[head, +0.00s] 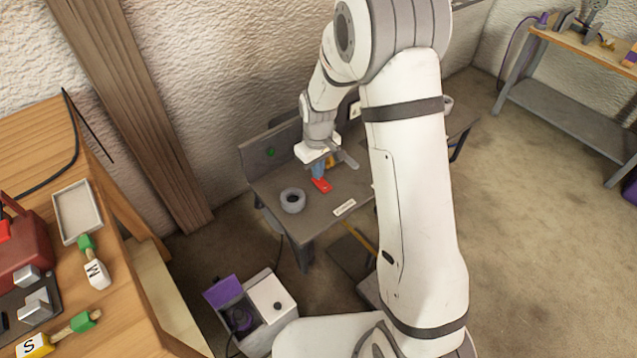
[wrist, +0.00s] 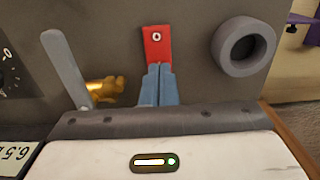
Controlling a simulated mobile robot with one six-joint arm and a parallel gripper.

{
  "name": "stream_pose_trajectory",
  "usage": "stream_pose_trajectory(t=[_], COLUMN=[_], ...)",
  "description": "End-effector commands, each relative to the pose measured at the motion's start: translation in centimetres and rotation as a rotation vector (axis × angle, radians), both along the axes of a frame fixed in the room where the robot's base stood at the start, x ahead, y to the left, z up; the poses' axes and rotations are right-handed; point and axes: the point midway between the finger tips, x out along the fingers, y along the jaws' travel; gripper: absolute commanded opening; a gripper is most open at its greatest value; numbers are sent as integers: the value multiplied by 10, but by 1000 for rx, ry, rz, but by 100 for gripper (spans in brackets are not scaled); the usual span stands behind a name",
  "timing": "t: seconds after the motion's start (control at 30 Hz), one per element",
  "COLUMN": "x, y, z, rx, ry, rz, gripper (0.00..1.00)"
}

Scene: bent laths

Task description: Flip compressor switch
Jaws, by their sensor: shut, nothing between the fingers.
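A red piece marked "0" (wrist: 158,42), which looks like the switch, is on a flat grey surface in the wrist view. It also shows as a small red patch (head: 321,186) on the grey bench-like unit (head: 268,188) in the head view. My gripper (wrist: 157,68) has its blue fingers together and empty, with the tips at the near end of the red piece. I cannot tell whether they touch it. In the head view my gripper (head: 319,173) points down over the unit, just behind the red patch.
A thick grey ring (wrist: 240,47) is right of the red piece. A grey lever (wrist: 67,70) and a brass fitting (wrist: 104,91) are at its left. A wooden table (head: 35,150) stands at the left, and a white box with a purple lid (head: 223,291) is on the floor.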

Motion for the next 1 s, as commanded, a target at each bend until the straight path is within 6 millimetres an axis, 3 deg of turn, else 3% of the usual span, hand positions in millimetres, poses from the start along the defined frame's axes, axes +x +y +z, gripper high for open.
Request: stream_pose_trajectory(t=[0.8,1.0], x=[0,0], y=[0,0], z=[-13,-8], rx=[-1,0], ry=[1,0], rz=[0,0], gripper=[0,0])
